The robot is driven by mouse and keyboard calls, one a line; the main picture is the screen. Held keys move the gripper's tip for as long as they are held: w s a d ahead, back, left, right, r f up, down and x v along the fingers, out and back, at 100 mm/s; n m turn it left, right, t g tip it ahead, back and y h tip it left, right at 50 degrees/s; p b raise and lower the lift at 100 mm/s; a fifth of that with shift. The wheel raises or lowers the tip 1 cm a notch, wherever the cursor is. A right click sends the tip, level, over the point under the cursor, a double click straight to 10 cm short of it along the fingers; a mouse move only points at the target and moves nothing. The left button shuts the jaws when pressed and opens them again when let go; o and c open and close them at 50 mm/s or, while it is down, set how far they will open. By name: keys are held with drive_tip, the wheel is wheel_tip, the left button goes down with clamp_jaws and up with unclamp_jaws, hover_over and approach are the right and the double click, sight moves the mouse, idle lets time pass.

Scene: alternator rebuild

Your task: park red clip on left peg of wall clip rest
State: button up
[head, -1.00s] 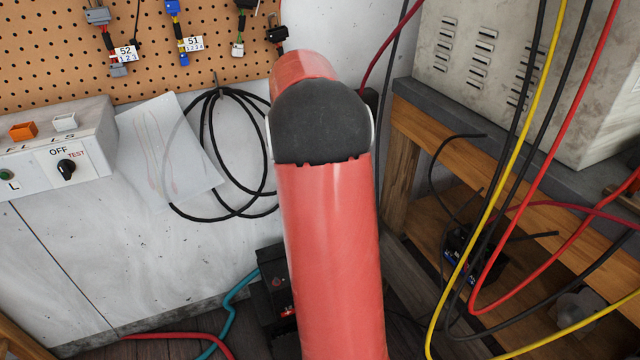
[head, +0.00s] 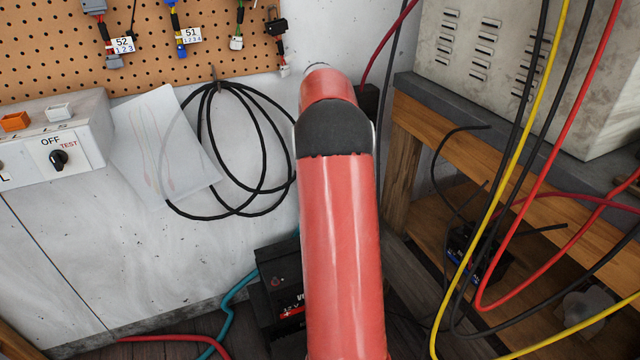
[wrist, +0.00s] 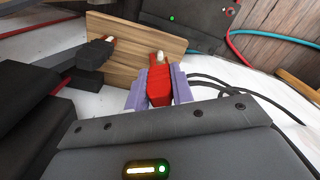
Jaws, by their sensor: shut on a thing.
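In the wrist view, the red clip (wrist: 159,84) is held between the two purple-grey fingers of my gripper (wrist: 158,92). The gripper is shut on it. The clip's far end is at the wooden board of the clip rest (wrist: 131,39), close to a pale tip (wrist: 159,57). I cannot tell whether that tip is a peg or part of the clip, or whether the clip is around a peg. A black clip (wrist: 82,54) with some red at its end lies at the board's other pale tip, at picture left. In the head view, my arm hides the gripper, clip and rest.
A battery (head: 280,290) stands low by the wall, beside my arm. A coiled black cable (head: 205,150) hangs on the wall. Yellow, red and black cables (head: 500,190) hang at right before a wooden bench (head: 430,130). Dark cables (wrist: 215,82) lie near the gripper.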

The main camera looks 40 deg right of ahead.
drive_tip(key=shift+f, duration=0.1)
drive_tip(key=shift+f+b, duration=0.6)
drive_tip(key=shift+f, duration=0.5)
drive_tip(key=o, duration=0.8)
drive_tip(key=shift+r+p, duration=2)
drive_tip(key=shift+r, duration=2.3)
